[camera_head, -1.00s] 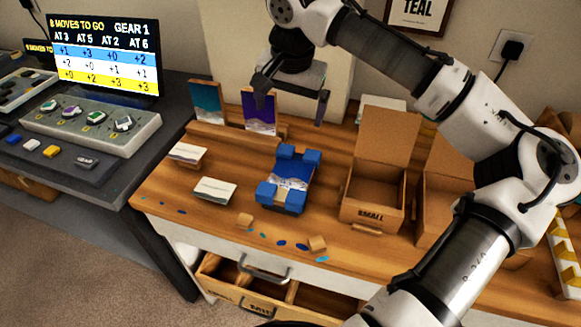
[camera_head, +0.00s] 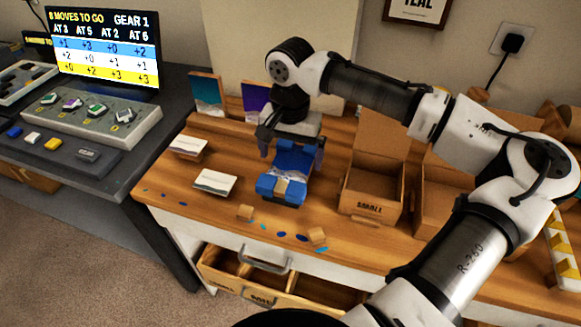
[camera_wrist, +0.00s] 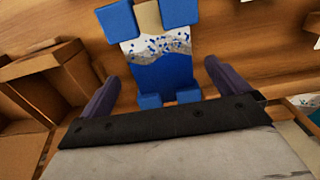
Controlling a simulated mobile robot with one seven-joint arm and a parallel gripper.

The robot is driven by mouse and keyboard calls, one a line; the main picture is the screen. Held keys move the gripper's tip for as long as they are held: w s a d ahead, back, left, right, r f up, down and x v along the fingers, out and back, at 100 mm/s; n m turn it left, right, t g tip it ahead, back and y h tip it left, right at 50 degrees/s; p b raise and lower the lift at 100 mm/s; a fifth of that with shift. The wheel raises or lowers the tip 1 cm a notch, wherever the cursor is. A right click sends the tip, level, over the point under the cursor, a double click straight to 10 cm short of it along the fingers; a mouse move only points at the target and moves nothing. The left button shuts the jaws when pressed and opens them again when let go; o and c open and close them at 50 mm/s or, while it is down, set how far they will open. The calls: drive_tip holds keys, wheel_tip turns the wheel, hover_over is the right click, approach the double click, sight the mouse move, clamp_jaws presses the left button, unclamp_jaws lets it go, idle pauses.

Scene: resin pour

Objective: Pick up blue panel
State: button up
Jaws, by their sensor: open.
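The blue panel (camera_wrist: 165,72) has a white-grey band with blue specks. It sits among blue corner blocks (camera_wrist: 180,12) on the wooden bench. In the head view the blocks (camera_head: 268,187) show in front of my gripper, and only part of the panel (camera_head: 291,178) shows between them. My gripper (camera_head: 292,155) is open above the far end of the blocks. In the wrist view its two dark fingers (camera_wrist: 160,88) stand apart on either side of the panel, with nothing clasped between them. I cannot tell whether they touch the panel or blocks.
An open box marked SMALL (camera_head: 368,208) stands to the right. White cards (camera_head: 215,182) lie to the left. A teal panel (camera_head: 208,93) and a purple panel (camera_head: 254,98) stand at the back. Blue chips lie along the front edge, above an open drawer (camera_head: 220,262).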

sight(290, 167)
drive_tip(key=shift+f, duration=1.6)
drive_tip(key=shift+c, duration=0.3)
drive_tip(key=c, duration=0.8)
drive_tip(key=shift+r, duration=0.15)
